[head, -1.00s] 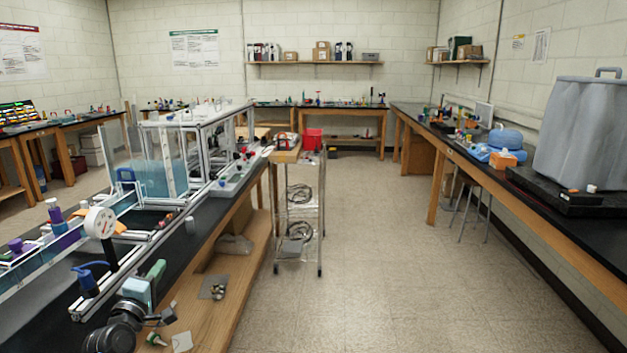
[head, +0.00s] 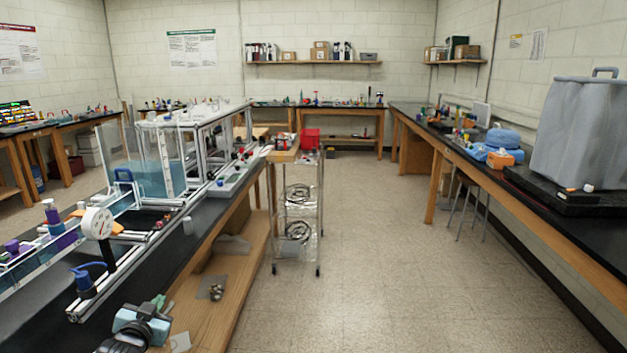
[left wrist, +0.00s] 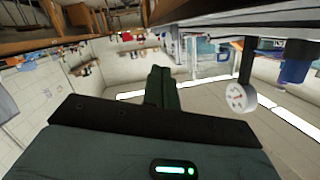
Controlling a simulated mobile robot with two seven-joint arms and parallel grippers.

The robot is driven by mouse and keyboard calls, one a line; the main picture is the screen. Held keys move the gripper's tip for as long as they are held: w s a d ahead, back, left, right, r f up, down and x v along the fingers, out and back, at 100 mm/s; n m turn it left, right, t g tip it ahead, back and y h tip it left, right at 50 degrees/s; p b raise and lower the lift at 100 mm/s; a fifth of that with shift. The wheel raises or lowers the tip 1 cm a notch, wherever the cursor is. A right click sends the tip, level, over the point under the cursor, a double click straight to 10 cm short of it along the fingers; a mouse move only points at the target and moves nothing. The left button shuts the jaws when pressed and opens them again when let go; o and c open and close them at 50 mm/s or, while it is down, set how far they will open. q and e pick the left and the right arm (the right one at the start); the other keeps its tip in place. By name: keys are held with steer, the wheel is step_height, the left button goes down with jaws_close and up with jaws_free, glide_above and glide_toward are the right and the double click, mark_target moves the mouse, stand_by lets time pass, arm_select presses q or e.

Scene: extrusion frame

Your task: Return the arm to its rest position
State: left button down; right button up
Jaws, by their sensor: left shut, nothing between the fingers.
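My left gripper (head: 159,301) is at the bottom left of the head view, low beside the near edge of the black bench. My right gripper is in neither view. The silver extrusion frame (head: 199,150) with clear panels stands on the bench (head: 175,255), ahead of my left gripper and apart from it.
A white round dial gauge (head: 97,223) on a dark post and a blue-capped part (head: 85,284) stand on the bench near my left arm. The floor (head: 350,270) to the right is clear.

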arm_select(q)
steer(key=s+d+f+g+h, duration=0.1)
steer(key=s+d+f, duration=0.2)
steer(key=s+f, duration=0.25)
steer(key=s+d+f+g, duration=0.1)
steer(key=s+d+f, duration=0.25)
steer(key=f, duration=0.25)
steer(key=s+d+f+g, duration=0.1)
steer(key=s+d+f, duration=0.2)
steer(key=s, duration=0.8)
steer(key=s+d+f+g+h, duration=0.1)
steer(key=s+d+f, duration=0.3)
steer(key=s, duration=0.7)
steer(key=s+d+f+n+g+h, duration=0.1)
steer(key=s+d+f+g, duration=0.1)
steer(key=s, duration=0.9)
step_height(320, 180, down, 2)
steer(key=shift+s+d+f, duration=0.15)
steer(key=shift+s+d, duration=0.1)
steer(key=shift+d, duration=0.45)
